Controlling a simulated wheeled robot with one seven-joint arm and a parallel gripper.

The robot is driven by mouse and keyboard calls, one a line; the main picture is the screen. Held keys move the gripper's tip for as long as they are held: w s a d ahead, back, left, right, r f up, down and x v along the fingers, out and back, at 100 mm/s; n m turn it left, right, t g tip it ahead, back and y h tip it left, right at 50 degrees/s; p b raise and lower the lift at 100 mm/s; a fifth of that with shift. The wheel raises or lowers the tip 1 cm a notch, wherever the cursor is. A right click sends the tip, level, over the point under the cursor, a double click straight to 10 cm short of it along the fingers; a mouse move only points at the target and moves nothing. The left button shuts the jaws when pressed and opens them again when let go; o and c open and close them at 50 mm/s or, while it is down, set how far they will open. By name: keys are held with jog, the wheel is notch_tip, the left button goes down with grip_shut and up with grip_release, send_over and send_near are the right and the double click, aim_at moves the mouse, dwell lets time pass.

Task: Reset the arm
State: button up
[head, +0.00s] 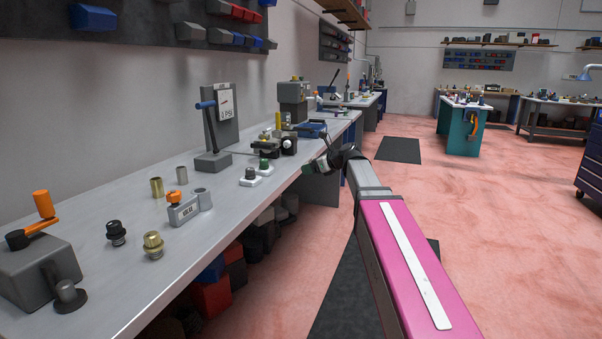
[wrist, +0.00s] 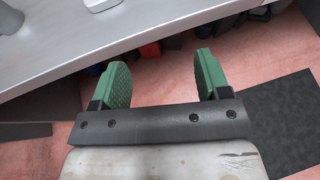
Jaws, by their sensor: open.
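My gripper (wrist: 160,85) is open in the wrist view, with two green pads apart and nothing between them. It points toward the front edge of the grey workbench (wrist: 130,32), with red and dark bins on the floor below. In the head view, my pink and grey arm reaches forward along the right side of the workbench (head: 120,290). Its end, with my gripper (head: 312,166), is beside the bench's front edge; its fingers are small and hard to make out there.
On the bench stand a lever device (head: 212,130), an orange-handled crank box (head: 38,265), a grey valve block (head: 183,211), brass and black fittings, and small white-based buttons (head: 250,177). Bins (head: 212,296) sit under the bench. The reddish floor (head: 480,215) at right is open.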

jog(key=s+d+f+n+g+h, duration=0.25)
jog(key=s+f+n, duration=0.35)
jog(key=f, duration=0.6)
jog(key=s+d+f+n+g+h, duration=0.1)
jog(key=s+d+f+n+h, duration=0.4)
jog(key=f, duration=0.6)
jog(key=s+d+f+n+g+h, duration=0.1)
jog(key=s+d+f+n+g, duration=0.1)
jog(key=s+f+n, duration=0.4)
jog(key=s+d+f+n+g+h, duration=0.2)
jog(key=s+d+f+n, duration=0.2)
jog(key=s, duration=0.6)
notch_tip(320, 180, down, 4)
jog(key=n, duration=0.2)
jog(key=shift+s+d+r+n, duration=0.15)
jog(key=shift+d+n, duration=0.25)
